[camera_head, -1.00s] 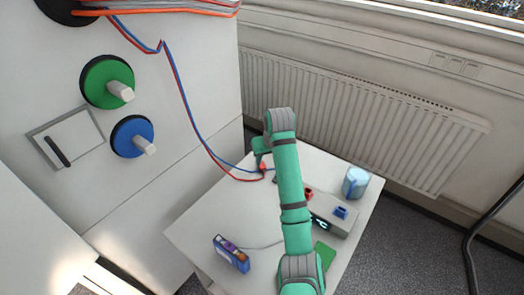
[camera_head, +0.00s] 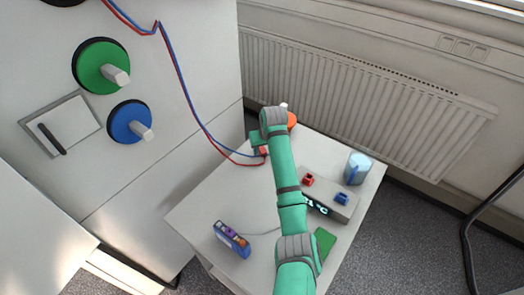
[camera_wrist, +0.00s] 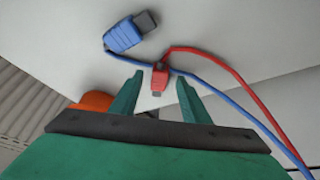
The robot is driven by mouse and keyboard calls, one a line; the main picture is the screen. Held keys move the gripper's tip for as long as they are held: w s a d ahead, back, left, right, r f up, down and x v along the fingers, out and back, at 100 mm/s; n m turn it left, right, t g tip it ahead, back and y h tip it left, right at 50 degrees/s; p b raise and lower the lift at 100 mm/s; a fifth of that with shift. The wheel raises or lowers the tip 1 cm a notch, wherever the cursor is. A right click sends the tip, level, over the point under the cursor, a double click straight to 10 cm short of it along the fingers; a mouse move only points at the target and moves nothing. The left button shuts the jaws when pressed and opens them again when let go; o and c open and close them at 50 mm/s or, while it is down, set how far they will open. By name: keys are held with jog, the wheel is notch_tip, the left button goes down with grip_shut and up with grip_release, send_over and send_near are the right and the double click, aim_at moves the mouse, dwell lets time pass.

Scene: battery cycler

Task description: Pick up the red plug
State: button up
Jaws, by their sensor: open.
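The red plug (camera_wrist: 159,78) sits at the end of a red cable on the pale table. In the wrist view it lies between the tips of my open gripper (camera_wrist: 160,88), with bare table showing on both sides of it, so the fingers are not closed on it. In the head view the red plug (camera_head: 264,151) shows at the far left part of the table, right beside my gripper (camera_head: 258,148), and my arm partly covers that area. A blue plug (camera_wrist: 130,33) with a dark tip lies just beyond the red one in the wrist view.
The blue cable (camera_wrist: 220,88) runs close past the red plug and alongside the red cable. An orange object (camera_head: 291,121) stands behind my wrist.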

jog(key=shift+w+f, duration=0.25)
jog(key=shift+f, duration=0.3)
jog(key=shift+d, duration=0.1)
grip_shut()
jog(key=shift+s, duration=0.1)
jog(key=shift+r, duration=0.15)
jog(key=shift+r, duration=0.55)
jog(key=s+a+r, duration=0.2)
jog(key=s+r, duration=0.9)
jog(key=s, duration=0.2)
jog(key=shift+s+a+r, duration=0.3)
jog(key=shift+a+r, duration=0.05)
jog(key=shift+a, duration=0.05)
